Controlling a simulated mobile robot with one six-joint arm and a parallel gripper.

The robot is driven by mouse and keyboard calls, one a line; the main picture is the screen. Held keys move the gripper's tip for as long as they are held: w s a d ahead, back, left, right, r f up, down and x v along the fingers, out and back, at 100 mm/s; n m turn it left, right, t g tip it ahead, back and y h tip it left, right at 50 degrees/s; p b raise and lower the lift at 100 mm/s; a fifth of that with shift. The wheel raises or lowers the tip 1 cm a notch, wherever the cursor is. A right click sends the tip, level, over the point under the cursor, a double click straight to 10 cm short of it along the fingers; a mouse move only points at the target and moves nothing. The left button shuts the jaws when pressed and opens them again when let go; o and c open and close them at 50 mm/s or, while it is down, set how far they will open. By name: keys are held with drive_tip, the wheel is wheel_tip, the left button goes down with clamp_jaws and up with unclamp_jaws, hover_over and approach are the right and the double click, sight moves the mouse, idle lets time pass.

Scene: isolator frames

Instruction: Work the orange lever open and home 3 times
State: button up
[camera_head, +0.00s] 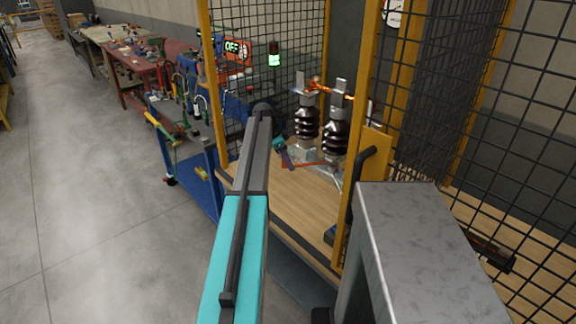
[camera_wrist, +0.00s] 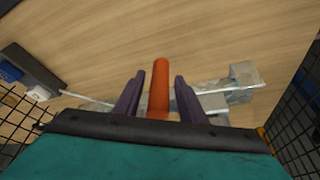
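The orange lever (camera_wrist: 159,90) shows in the wrist view as a rounded bar standing between the two dark purple fingers of my gripper (camera_wrist: 157,92). A gap shows on each side of the lever, so the fingers are open around it and not closed on it. In the head view the lever (camera_head: 308,164) is a thin orange bar low in front of the black insulators (camera_head: 334,142). My gripper (camera_head: 285,155) is at its left end. The lever's lower part is hidden by my gripper body in the wrist view.
Yellow-framed mesh panels (camera_head: 364,132) flank the wooden bench (camera_head: 306,200). Orange metal (camera_head: 318,88) joins the insulator tops. A grey block with a blue part (camera_wrist: 28,72) lies left in the wrist view. An OFF sign (camera_head: 237,49) and a green-lit lamp (camera_head: 274,58) show behind.

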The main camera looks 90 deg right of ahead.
drive_tip(key=b+v, duration=0.2)
drive_tip(key=v, duration=1.1)
drive_tip(key=shift+r, duration=0.4)
drive_tip(key=shift+w, duration=0.1)
